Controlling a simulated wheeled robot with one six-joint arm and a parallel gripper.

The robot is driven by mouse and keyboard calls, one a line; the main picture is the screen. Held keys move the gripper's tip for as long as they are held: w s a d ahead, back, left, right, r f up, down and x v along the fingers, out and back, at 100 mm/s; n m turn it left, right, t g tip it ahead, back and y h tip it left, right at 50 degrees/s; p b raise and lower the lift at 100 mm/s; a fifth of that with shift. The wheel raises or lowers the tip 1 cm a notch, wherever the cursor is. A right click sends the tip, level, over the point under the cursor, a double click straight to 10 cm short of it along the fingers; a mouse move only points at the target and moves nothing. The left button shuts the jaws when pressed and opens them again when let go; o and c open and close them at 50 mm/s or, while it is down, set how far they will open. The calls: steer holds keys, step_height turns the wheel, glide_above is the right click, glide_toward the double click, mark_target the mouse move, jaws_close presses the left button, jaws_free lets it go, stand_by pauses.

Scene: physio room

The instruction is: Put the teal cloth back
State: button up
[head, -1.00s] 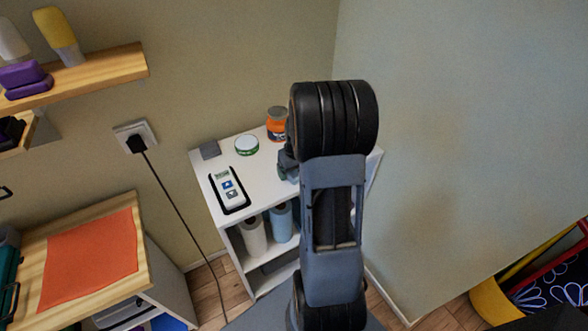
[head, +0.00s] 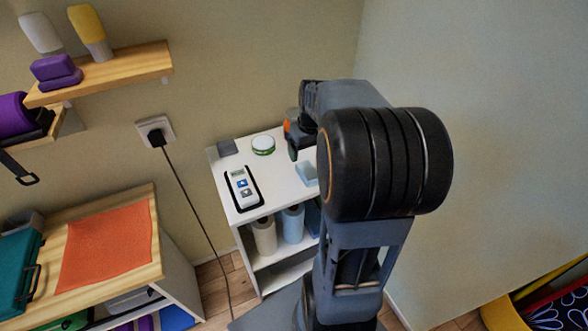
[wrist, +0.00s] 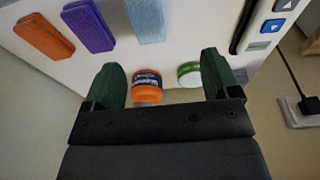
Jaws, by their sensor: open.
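I cannot make out a teal cloth for certain in either view. A dark teal thing (head: 313,216) shows on the shelf inside the white unit, partly hidden by my arm; I cannot tell whether it is cloth. My gripper (wrist: 162,78) is open with nothing between its green fingers. In the wrist view an orange jar (wrist: 147,88) and a green-and-white tin (wrist: 190,75) show beyond the fingers. In the head view my gripper (head: 297,150) is over the white unit's top, largely hidden by my arm.
The white unit (head: 228,163) carries a device in a black tray (head: 243,190) and a light blue block (head: 308,172); rolls stand below. An orange cloth (head: 108,247) and teal case (head: 18,270) lie on the wooden top. A wooden shelf (head: 120,72) juts out.

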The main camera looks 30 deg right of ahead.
steer(key=s+a+t, duration=0.1)
steer(key=s+a, duration=0.4)
steer(key=a, duration=0.4)
steer(key=s+a+r+n, duration=0.1)
steer(key=s+a, duration=0.4)
steer(key=a, duration=0.4)
steer(key=shift+t, duration=0.4)
